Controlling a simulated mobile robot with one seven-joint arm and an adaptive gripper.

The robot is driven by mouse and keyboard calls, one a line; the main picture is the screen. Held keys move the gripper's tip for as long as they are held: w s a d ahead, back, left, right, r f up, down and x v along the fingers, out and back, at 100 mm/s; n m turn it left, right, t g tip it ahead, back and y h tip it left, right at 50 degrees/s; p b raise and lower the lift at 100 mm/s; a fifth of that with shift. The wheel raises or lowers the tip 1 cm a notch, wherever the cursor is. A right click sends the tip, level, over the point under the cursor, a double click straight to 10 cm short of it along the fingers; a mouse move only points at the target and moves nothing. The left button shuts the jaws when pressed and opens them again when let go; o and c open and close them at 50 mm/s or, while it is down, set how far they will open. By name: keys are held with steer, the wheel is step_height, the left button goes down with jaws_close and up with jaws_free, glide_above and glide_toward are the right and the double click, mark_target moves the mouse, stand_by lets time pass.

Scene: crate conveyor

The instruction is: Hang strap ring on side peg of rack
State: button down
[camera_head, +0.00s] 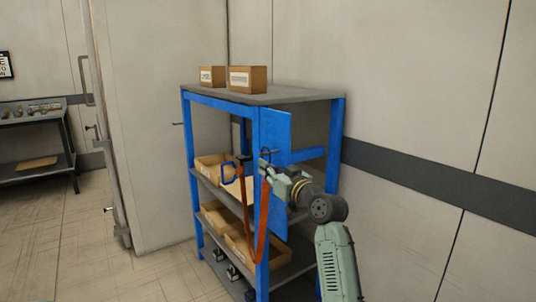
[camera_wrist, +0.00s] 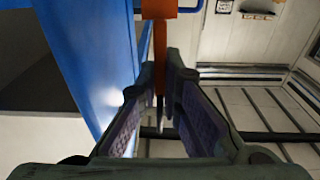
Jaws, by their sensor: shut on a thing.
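My gripper (camera_head: 268,172) is shut on the orange strap (camera_head: 262,220) near its upper end, in front of the rack's blue side panel. A dark ring (camera_head: 265,152) shows just above the fingertips. The strap hangs down in a long loop and rises to a blue hook-shaped clip (camera_head: 231,172) on the left. In the wrist view the strap (camera_wrist: 159,12) runs between the fingers (camera_wrist: 165,85). The blue-framed rack (camera_head: 218,103) has grey shelves. A thin dark peg (camera_head: 177,124) sticks out near its left upright; I cannot tell for certain what it is fixed to.
Two cardboard boxes (camera_head: 248,79) stand on the rack's top. Open bins (camera_head: 212,167) fill the lower shelves. The blue panel (camera_wrist: 85,60) is close on the left in the wrist view. A dark bench (camera_head: 35,135) stands far left. The floor (camera_head: 120,280) left of the rack is clear.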

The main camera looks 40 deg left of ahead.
steer(key=shift+w+f+b, duration=0.3)
steer(key=shift+f+b, duration=0.05)
steer(key=shift+f, duration=0.05)
stand_by(0.6)
steer(key=c, duration=1.7)
jaws_free()
steer(key=d, duration=0.2)
steer(key=s+d, duration=0.1)
steer(key=d, duration=0.5)
steer(key=shift+s+f, duration=0.25)
steer(key=shift+f, duration=0.05)
